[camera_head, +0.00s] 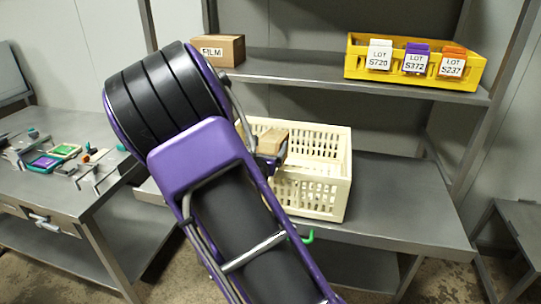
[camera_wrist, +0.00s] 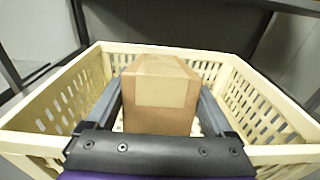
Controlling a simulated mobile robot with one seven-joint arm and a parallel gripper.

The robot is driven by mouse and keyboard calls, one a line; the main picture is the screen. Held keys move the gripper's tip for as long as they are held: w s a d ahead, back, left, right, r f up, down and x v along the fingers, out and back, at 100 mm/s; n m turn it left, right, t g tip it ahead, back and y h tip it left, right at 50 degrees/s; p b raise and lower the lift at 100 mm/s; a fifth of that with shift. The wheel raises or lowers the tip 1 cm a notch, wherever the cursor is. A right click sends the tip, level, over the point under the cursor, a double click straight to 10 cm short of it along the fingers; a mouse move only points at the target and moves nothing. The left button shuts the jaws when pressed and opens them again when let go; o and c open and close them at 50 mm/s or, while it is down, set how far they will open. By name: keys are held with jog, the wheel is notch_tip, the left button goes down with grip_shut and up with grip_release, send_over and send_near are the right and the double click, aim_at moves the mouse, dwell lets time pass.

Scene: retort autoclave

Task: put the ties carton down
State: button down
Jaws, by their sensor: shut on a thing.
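A small brown cardboard carton (camera_wrist: 160,95) is between the fingers of my gripper (camera_wrist: 162,112) in the wrist view, and the gripper is shut on it. No lettering shows on the faces in view. The carton also shows in the head view (camera_head: 273,138), partly hidden by my arm. It is at the cream slatted crate (camera_head: 325,205), over or inside its opening. In the wrist view the crate's walls (camera_wrist: 262,105) surround the carton on the far side and both sides. I cannot tell whether the carton touches the crate's floor.
The crate stands on a grey metal shelf (camera_head: 400,205) with free room to its right. The upper shelf (camera_head: 300,66) holds a FILM carton (camera_head: 219,50) and a yellow bin (camera_head: 415,75) with LOT-labelled packs. A left bench (camera_head: 100,195) holds several small items.

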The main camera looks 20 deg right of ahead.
notch_tip(320, 180, down, 3)
jog(key=shift+r, duration=0.2)
jog(key=shift+f, duration=0.2)
